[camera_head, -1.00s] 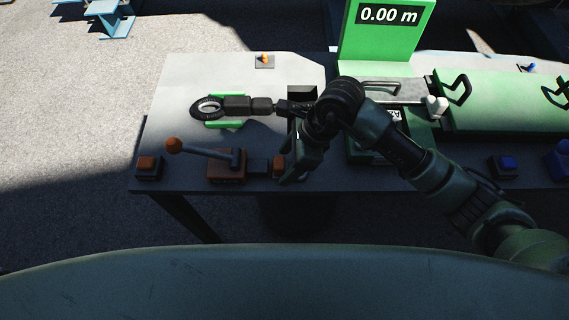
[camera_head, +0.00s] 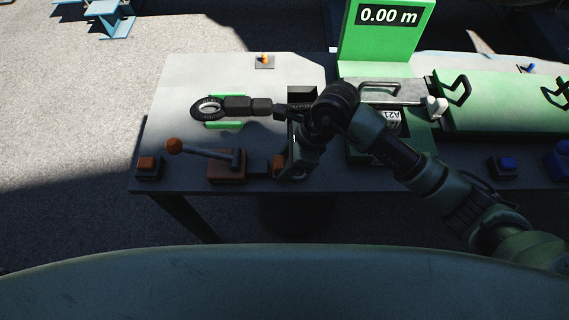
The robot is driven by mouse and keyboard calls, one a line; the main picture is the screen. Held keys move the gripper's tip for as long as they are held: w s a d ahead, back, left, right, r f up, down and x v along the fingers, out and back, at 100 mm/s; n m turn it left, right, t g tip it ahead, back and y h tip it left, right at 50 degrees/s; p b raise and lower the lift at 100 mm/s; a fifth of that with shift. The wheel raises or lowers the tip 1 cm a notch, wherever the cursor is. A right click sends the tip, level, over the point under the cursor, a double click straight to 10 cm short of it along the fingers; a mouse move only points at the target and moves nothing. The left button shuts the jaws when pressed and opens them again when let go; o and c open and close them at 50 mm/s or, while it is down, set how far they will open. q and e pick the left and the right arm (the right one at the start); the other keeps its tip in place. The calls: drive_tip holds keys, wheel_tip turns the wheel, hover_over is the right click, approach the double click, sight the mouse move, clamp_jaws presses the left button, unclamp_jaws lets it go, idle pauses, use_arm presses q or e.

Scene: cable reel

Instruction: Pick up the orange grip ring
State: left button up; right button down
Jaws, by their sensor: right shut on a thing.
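The orange grip ring (camera_head: 278,164) shows only as a small orange piece at the right end of a dark link, beside the brown lever block. My right gripper (camera_head: 288,167) points down at this piece and is shut on it. The gripper and wrist hide the right side of the ring, so its full shape does not show. The ring stays low at the front part of the table (camera_head: 330,172). My left gripper is not in view.
A lever with an orange knob (camera_head: 175,146) stands just left of the gripper. A black ring tool (camera_head: 207,109) lies behind in a green holder. An orange button (camera_head: 149,167) is at the left corner. The green display (camera_head: 388,36) reads 0.00 m.

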wheel_tip(320, 180, up, 20)
drive_tip(key=b, duration=0.2)
drive_tip(key=shift+f, duration=0.15)
drive_tip(key=shift+f, duration=0.1)
idle(0.4)
drive_tip(key=shift+f+b, duration=0.8)
drive_tip(key=shift+b, duration=0.15)
